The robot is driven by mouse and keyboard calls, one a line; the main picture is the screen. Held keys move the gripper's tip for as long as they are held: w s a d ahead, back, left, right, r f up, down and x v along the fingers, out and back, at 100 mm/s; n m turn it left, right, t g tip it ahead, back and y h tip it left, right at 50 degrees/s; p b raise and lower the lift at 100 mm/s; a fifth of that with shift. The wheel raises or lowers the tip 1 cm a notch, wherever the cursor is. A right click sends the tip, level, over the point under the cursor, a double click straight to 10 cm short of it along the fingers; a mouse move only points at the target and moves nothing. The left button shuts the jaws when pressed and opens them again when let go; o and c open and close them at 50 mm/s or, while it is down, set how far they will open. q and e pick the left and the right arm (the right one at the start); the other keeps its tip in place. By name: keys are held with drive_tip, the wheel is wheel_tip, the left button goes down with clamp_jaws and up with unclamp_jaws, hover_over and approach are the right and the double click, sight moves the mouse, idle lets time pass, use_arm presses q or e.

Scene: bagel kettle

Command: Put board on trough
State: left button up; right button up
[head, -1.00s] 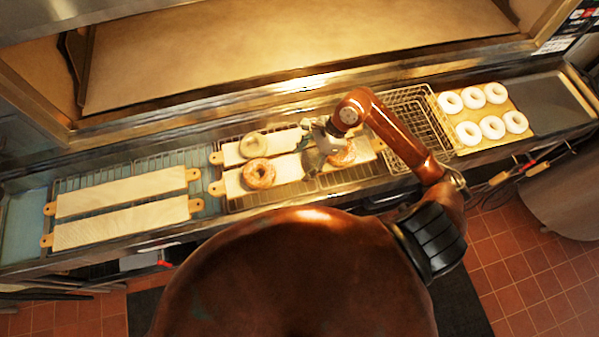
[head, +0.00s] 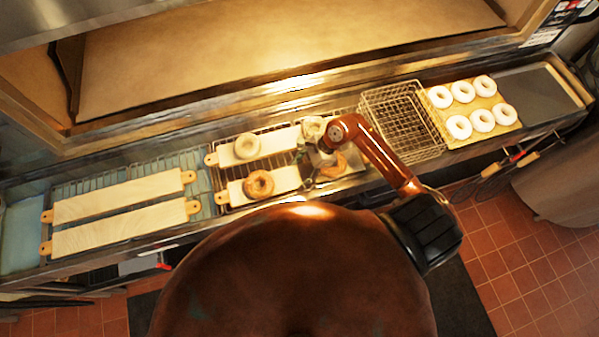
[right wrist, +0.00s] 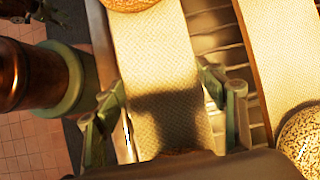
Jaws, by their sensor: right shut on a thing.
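My right gripper (head: 314,176) is at the right part of the near middle board (head: 287,178). In the right wrist view its fingers (right wrist: 165,118) are shut across this pale board (right wrist: 160,55). A browned bagel (head: 258,183) lies on the board's left part and another (head: 333,165) near its right end. The far middle board (head: 277,141) bears paler bagels and lies apart from the near one. The long metal trough (head: 22,232) runs under the racks. Two empty boards (head: 120,197) lie side by side at its left end. My left gripper is not in view.
A wire basket (head: 402,120) stands right of my gripper. Beyond it is a board with several white rings (head: 481,122). The oven opening (head: 290,50) lies behind the trough. Tools with wooden handles (head: 495,167) hang at the front right.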

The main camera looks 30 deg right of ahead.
drive_tip(key=o, duration=1.5)
drive_tip(key=shift+o, duration=0.2)
drive_tip(key=shift+d+r, duration=0.1)
drive_tip(key=shift+r, duration=0.1)
drive_tip(key=b+v, duration=0.2)
drive_tip(key=v, duration=0.9)
drive_tip(key=shift+r, duration=0.35)
drive_tip(key=shift+d, duration=0.15)
